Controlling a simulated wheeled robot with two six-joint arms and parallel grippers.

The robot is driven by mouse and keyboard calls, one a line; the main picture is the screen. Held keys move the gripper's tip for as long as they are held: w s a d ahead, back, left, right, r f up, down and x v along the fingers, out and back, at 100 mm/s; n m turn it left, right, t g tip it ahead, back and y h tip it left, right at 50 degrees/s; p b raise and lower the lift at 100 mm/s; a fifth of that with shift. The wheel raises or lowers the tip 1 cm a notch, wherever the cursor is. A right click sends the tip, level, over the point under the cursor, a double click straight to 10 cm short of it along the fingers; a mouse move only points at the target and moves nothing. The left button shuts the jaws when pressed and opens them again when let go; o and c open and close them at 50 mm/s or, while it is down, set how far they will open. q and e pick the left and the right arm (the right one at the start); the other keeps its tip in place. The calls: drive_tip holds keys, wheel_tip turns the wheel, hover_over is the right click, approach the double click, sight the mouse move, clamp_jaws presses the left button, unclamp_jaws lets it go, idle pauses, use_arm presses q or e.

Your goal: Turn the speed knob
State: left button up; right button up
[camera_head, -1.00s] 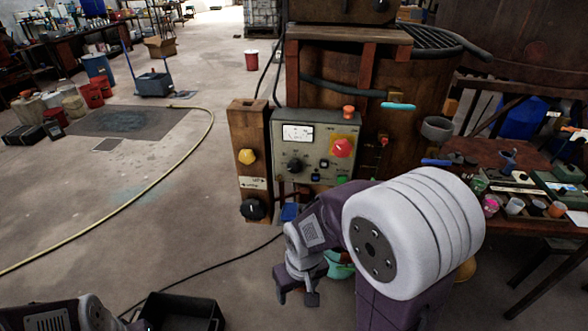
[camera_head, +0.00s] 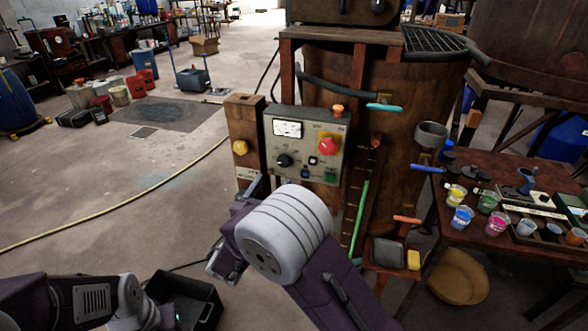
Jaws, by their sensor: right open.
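A grey control panel (camera_head: 308,150) on the vat's front carries a round black knob (camera_head: 284,160) below a white dial gauge (camera_head: 287,129). A wooden post (camera_head: 245,115) left of it carries a yellow knob (camera_head: 240,147). A second black knob, low on that post earlier, is now hidden behind my right arm. I cannot read which knob is the speed knob. My right gripper (camera_head: 232,232) is open and empty at the post's lower part, below the panel, partly covered by its own wrist. My left arm (camera_head: 95,300) is at the bottom left; its fingers do not show clearly.
A red button (camera_head: 328,146) sits right of the panel's black knob. A black bin (camera_head: 186,300) stands on the floor by my left arm. A table (camera_head: 450,190) with several paint cups stands at right. A yellow hose (camera_head: 120,206) crosses the open floor at left.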

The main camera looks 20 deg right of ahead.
sight(283, 163)
drive_tip(key=p+x, duration=0.1)
drive_tip(key=x, duration=0.8)
drive_tip(key=shift+w+a+f, duration=0.1)
drive_tip(key=shift+w+a, duration=0.05)
drive_tip(key=shift+w, duration=0.05)
drive_tip(key=c, duration=1.3)
use_arm(q)
drive_tip(key=shift+w+a+r, duration=0.15)
drive_tip(key=shift+w+r, duration=0.05)
drive_tip(key=shift+r, duration=0.4)
